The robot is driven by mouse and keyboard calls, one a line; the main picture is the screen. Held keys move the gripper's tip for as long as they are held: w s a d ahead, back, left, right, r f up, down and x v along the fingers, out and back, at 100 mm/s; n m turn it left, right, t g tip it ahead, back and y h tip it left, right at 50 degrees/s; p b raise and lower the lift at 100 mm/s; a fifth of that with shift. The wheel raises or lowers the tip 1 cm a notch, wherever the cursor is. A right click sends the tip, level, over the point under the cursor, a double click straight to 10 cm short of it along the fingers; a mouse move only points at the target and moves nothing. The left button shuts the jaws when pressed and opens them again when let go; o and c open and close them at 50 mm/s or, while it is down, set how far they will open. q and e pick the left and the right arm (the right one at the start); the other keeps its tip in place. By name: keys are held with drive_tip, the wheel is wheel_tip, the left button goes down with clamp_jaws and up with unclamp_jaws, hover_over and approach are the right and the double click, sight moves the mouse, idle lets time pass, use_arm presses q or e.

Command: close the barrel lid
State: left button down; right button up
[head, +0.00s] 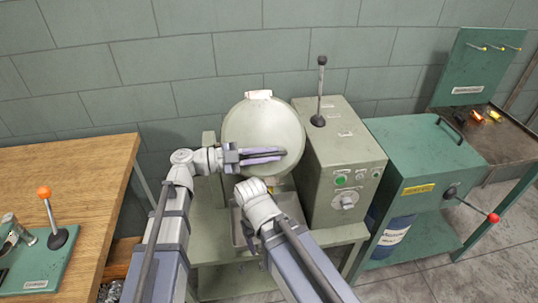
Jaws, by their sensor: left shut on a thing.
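The barrel lid (262,118) is a round, pale grey-green disc at the machine in the middle of the head view. A whitish block (258,95) sits at its top edge. My left gripper (282,154) lies across the lower part of the lid's face, fingers pointing right. Its fingers are close together and shut at the lid; the exact part held is hidden by them. I cannot tell whether there is a gap between lid and barrel.
Right of the lid stands a grey-green control box (342,165) with an upright black-knobbed lever (320,85). A metal tray (240,232) is below. A green machine (425,160) with a red-knobbed lever stands further right. A wooden table (75,175) is at left.

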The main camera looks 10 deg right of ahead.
use_arm(q)
drive_tip(key=shift+w, duration=0.15)
drive_tip(key=c, duration=1)
unclamp_jaws()
drive_tip(key=shift+w+f, duration=0.1)
drive_tip(key=shift+o, duration=0.6)
drive_tip(key=shift+a, duration=0.1)
drive_tip(key=a, duration=0.7)
drive_tip(key=shift+a, duration=0.3)
